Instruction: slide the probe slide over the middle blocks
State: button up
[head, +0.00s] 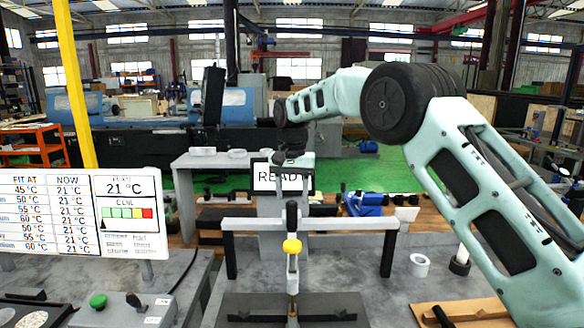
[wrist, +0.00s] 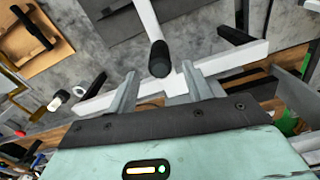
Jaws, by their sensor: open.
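A pale crossbeam (head: 335,224) on dark legs spans the grey table. In the wrist view, a white bar with a black cylindrical end (wrist: 159,60) shows just beyond and between the fingertips. My gripper (wrist: 158,88) is open and empty, close to this black end; contact cannot be told. In the head view, my arm's end is above and behind the beam. Dark blocks (head: 338,316) lie on the dark plate below; I cannot tell which are the middle blocks.
A temperature board (head: 125,215) stands at the left, above a control box with a green button (head: 98,300). A READY screen (head: 282,178) is behind the beam. A white ring (head: 419,265) and a brown board (head: 470,313) are at the right. Bare grey table lies between.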

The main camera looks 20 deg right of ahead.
notch_tip(320, 180, up, 10)
dwell(0.3)
jog(key=shift+f, duration=0.1)
jog(key=s+a+f+n+y+b, duration=0.1)
jog(key=s+a+f+n+b, duration=0.35)
jog(key=s, duration=0.65)
jog(key=s+a+f+n+b, duration=0.1)
jog(key=s+a+f+n, duration=0.2)
jog(key=s+a+f, duration=0.65)
jog(key=s+d+f+n+b, duration=0.1)
jog(key=s+d+f+n, duration=0.1)
jog(key=s, duration=1)
jog(key=s+d+f+n+b, duration=0.1)
jog(key=s+d+f+n, duration=0.2)
jog(key=s, duration=1)
notch_tip(320, 180, down, 4)
jog(key=shift+s+d+r+b, duration=0.25)
jog(key=shift+d+b, duration=0.1)
jog(key=shift+d, duration=0.75)
